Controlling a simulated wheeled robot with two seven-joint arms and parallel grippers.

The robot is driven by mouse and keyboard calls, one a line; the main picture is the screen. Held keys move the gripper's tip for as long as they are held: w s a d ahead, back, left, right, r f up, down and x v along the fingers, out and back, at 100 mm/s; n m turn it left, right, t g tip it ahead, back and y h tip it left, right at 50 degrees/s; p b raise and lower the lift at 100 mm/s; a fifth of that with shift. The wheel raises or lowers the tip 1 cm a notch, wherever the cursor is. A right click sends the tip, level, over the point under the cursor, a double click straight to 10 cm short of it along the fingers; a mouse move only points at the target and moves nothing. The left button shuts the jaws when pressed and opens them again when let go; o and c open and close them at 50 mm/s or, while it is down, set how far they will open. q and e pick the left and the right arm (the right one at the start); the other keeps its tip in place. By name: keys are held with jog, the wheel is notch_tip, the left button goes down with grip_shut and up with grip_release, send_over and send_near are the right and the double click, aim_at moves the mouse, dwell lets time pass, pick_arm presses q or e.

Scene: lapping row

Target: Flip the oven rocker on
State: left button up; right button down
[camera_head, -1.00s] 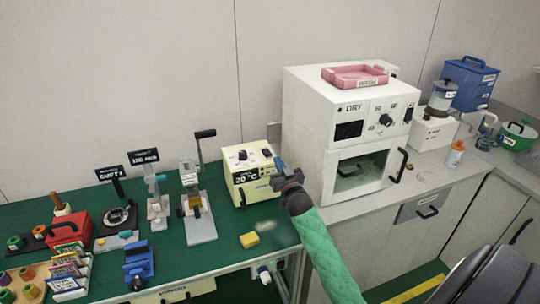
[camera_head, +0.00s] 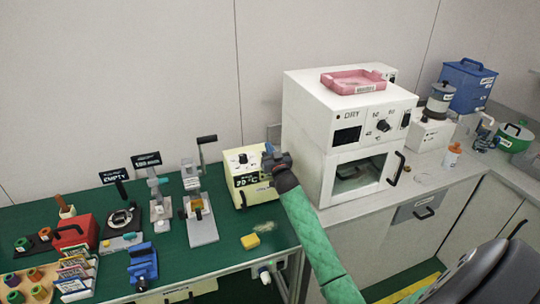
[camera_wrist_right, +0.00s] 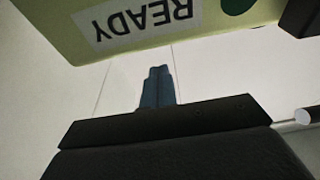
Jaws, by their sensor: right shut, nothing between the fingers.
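The white oven (camera_head: 311,140), marked DRY, stands right of the green bench. Its panel has a dark display (camera_head: 347,136), a black knob (camera_head: 383,125) and a small dark rocker (camera_head: 406,118) at the right end. I cannot tell the rocker's position. My right gripper (camera_head: 269,152) is shut and empty, left of the oven at the pale yellow box (camera_head: 240,161). In the right wrist view its shut blue-grey fingertips (camera_wrist_right: 157,87) are close to the box's READY label (camera_wrist_right: 138,20); contact cannot be told. My left gripper is out of view.
A pink tray (camera_head: 384,85) lies on the oven. The oven door has a black handle (camera_head: 397,168). Bottles and a blue container (camera_head: 468,85) stand at the right.

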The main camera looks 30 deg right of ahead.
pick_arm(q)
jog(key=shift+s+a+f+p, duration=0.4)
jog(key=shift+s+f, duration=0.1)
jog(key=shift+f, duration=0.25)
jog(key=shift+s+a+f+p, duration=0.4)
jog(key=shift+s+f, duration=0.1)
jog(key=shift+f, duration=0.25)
pick_arm(e)
jog(key=shift+s+a+f, duration=0.1)
jog(key=shift+s+f, duration=0.05)
jog(key=shift+f, duration=0.9)
jog(key=shift+s+f, duration=0.15)
jog(key=shift+f, duration=0.85)
jog(key=shift+f, duration=0.1)
jog(key=shift+f+b, duration=0.25)
jog(key=shift+b, duration=0.2)
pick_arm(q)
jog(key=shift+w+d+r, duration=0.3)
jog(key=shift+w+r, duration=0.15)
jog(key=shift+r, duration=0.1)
pick_arm(e)
jog(key=shift+s, duration=0.1)
